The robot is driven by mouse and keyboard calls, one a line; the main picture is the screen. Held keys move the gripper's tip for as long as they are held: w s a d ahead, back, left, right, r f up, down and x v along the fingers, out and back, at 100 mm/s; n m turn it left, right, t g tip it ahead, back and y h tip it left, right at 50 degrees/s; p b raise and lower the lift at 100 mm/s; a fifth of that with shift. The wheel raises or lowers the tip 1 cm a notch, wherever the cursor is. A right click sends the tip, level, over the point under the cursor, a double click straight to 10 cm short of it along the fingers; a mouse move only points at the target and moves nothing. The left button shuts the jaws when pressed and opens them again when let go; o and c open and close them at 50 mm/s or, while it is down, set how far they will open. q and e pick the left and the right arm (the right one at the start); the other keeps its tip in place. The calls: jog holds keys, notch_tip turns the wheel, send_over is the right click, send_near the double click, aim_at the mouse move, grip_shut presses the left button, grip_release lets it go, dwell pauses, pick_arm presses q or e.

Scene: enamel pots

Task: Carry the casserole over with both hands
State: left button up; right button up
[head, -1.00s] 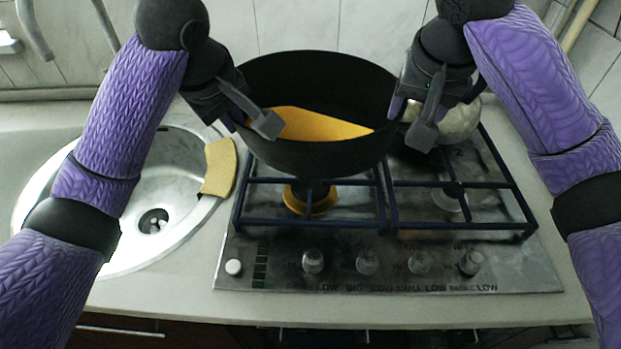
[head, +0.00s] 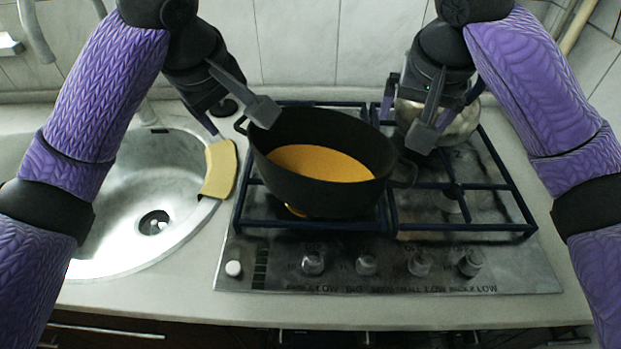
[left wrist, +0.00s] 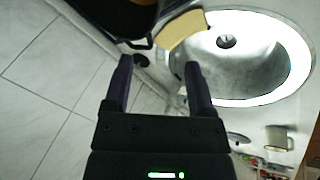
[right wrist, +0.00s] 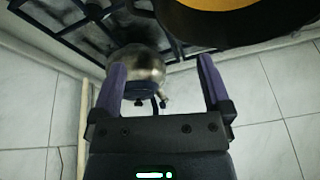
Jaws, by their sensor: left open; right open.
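The black casserole (head: 318,196) sits on the left part of the hob grate, with a yellow-orange inside or filling. It is turned, its left handle (head: 241,125) farther back and its right handle (head: 404,176) nearer me. My left gripper (head: 238,121) is open and empty, above and close to the left handle; I cannot tell if a finger touches the pot. My right gripper (head: 408,124) is open and empty, up and behind the right handle. The casserole's edge shows at the top of the left wrist view (left wrist: 118,14) and the right wrist view (right wrist: 215,30).
A metal kettle (head: 458,128) stands on the hob's back right, close to my right gripper; it also shows in the right wrist view (right wrist: 137,70). A steel sink (head: 115,225) with a yellow cloth or board (head: 220,168) on its rim lies left. The hob's front right grate (head: 460,200) is clear.

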pick_arm(q)
jog(key=v, duration=0.9)
jog(key=shift+r, duration=0.15)
pick_arm(e)
jog(key=v, duration=1.2)
pick_arm(q)
jog(key=shift+s, duration=0.1)
